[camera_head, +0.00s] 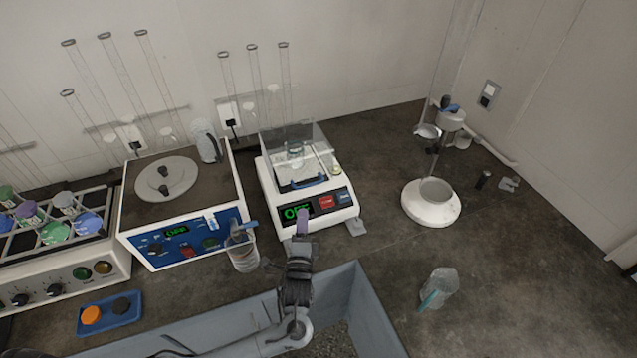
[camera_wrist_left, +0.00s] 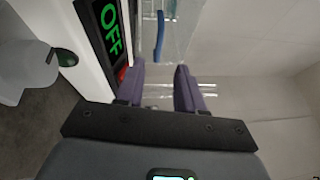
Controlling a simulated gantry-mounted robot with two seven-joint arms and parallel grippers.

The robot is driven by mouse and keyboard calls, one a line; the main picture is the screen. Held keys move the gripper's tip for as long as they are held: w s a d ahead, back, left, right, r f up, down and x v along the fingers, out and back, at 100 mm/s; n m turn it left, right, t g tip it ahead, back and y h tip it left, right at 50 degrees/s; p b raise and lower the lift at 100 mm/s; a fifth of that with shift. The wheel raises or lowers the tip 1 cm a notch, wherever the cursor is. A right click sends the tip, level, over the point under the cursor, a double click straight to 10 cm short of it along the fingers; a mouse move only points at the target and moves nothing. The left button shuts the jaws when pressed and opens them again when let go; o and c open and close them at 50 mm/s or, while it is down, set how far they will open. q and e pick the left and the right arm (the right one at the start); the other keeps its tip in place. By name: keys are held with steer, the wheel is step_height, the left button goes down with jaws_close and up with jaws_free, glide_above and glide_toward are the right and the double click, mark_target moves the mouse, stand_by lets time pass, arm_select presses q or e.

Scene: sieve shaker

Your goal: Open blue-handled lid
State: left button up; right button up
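The clear box-like lid (camera_head: 312,140) sits on a white shaker with a green OFF display (camera_head: 296,212). Its blue handle (camera_head: 309,182) runs along the lower front edge; the handle also shows in the left wrist view (camera_wrist_left: 160,35), beyond the fingers. My left gripper (camera_head: 302,222) is in front of the shaker, close to its control panel, and short of the handle. In the left wrist view its two purple fingers (camera_wrist_left: 160,75) are apart with nothing between them. A sample vessel (camera_head: 295,148) shows through the lid. My right gripper is not in view.
A blue-panelled unit (camera_head: 170,242) stands left of the shaker. A glass beaker (camera_head: 241,252) is near my left arm. A blue-grey open bin (camera_head: 375,320) lies below. A white stand (camera_head: 431,212) is to the right, with clear counter between.

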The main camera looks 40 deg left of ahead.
arm_select(q)
steer(key=b+x, duration=0.1)
steer(key=x, duration=0.2)
steer(key=b+x, duration=0.2)
steer(key=x, duration=0.2)
steer(key=d+b+x, duration=0.1)
steer(key=x, duration=0.3)
steer(key=shift+w+a+f+b, duration=0.15)
steer(key=shift+w+b, duration=0.15)
steer(key=shift+w, duration=0.2)
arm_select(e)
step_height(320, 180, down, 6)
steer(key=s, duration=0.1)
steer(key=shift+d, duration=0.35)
arm_select(q)
steer(key=shift+c, duration=0.5)
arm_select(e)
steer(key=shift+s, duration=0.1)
arm_select(q)
jaws_close()
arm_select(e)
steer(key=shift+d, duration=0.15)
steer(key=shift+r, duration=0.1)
